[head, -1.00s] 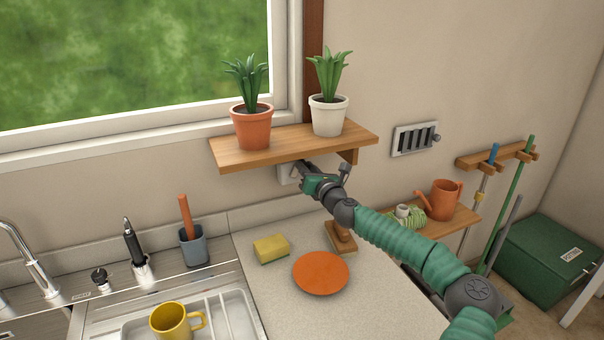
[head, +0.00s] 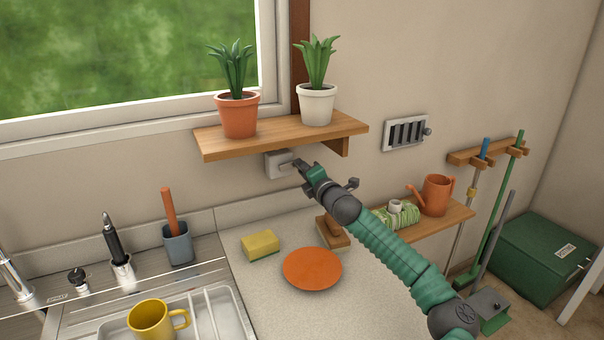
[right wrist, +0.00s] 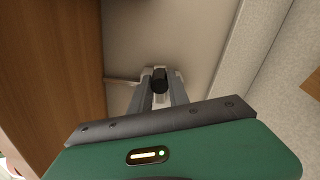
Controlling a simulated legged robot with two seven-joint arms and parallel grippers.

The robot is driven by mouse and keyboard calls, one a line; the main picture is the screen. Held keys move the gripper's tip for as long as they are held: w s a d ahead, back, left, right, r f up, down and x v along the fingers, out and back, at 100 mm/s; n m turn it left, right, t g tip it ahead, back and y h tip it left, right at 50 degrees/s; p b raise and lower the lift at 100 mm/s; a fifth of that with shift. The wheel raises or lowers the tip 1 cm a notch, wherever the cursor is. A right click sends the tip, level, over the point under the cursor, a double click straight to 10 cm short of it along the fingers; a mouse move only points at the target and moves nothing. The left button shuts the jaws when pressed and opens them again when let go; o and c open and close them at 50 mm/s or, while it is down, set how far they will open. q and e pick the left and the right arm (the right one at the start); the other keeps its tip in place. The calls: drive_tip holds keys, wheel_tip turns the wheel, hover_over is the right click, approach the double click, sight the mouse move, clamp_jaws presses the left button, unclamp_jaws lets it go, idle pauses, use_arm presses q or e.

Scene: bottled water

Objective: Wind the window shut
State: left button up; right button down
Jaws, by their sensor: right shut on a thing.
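The window (head: 120,50) with its white frame is at the upper left of the head view; I cannot tell whether it is open. A small white winder box (head: 277,165) is on the wall under the wooden shelf. My right gripper (head: 299,164) is at the right side of this box, just below the shelf. In the right wrist view its fingers (right wrist: 158,88) are closed around a black crank knob (right wrist: 160,78). The rest of the crank is mostly hidden. My left gripper is out of view.
The shelf (head: 222,149) above my gripper bears a terracotta plant pot (head: 238,115) and a white plant pot (head: 317,105). Below are a sponge (head: 260,245), an orange plate (head: 312,269) and a wooden-handled brush (head: 331,232) on the counter.

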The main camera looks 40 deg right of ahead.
drive_tip(key=shift+f+m+b, duration=0.55)
drive_tip(key=shift+m+b, duration=0.15)
drive_tip(key=shift+m, duration=0.3)
drive_tip(key=c, duration=1.5)
unclamp_jaws()
drive_tip(key=shift+o, duration=1.2)
drive_tip(key=shift+w+d, duration=0.1)
drive_tip(key=b+v, duration=0.1)
drive_tip(key=v, duration=1.5)
drive_tip(key=shift+s, duration=0.4)
